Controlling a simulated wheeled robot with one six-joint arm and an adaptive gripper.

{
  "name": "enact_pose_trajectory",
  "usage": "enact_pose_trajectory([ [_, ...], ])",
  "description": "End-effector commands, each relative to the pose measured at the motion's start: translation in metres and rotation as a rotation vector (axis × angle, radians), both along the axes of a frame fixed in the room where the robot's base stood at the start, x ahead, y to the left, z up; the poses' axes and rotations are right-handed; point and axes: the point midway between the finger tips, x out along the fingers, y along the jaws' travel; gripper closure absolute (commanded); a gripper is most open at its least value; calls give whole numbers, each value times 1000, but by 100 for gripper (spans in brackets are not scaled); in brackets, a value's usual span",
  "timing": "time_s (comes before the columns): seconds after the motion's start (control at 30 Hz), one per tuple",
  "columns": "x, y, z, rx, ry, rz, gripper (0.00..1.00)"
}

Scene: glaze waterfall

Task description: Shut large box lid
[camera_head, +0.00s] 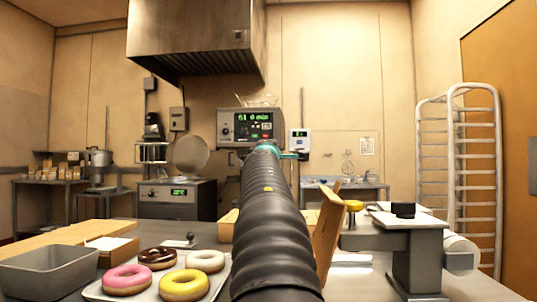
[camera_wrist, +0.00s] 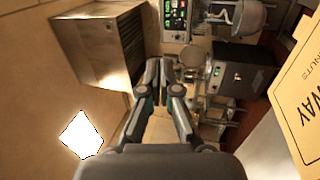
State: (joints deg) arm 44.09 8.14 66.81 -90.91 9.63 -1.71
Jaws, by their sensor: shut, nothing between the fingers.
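The large box is cardboard and mostly hidden behind my arm in the head view. Its lid (camera_head: 328,232) stands raised and tilted just right of my arm. In the wrist view a yellow-tan cardboard panel with dark lettering (camera_wrist: 287,112), apparently this lid, fills the right edge, apart from the fingers. My gripper (camera_wrist: 160,68) is shut and empty, its fingertips close together in midair, left of the panel. In the head view the arm hides most of the gripper.
A tray (camera_head: 92,290) with several donuts (camera_head: 184,284) and a grey bin (camera_head: 50,272) lie at left. A glazing machine (camera_head: 414,252) with a white top stands close on the right. A white rack (camera_head: 470,170) stands behind it. A hood (camera_head: 195,40) hangs above.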

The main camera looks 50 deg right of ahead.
Motion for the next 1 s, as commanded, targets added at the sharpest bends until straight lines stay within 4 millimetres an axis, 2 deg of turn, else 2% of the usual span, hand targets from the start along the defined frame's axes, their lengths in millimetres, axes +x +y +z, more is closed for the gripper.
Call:
enact_pose_trajectory([
  [0.6,-46,63,-20,0,0,0,100],
  [1.0,-51,70,-24,1,-1,-1,100],
])
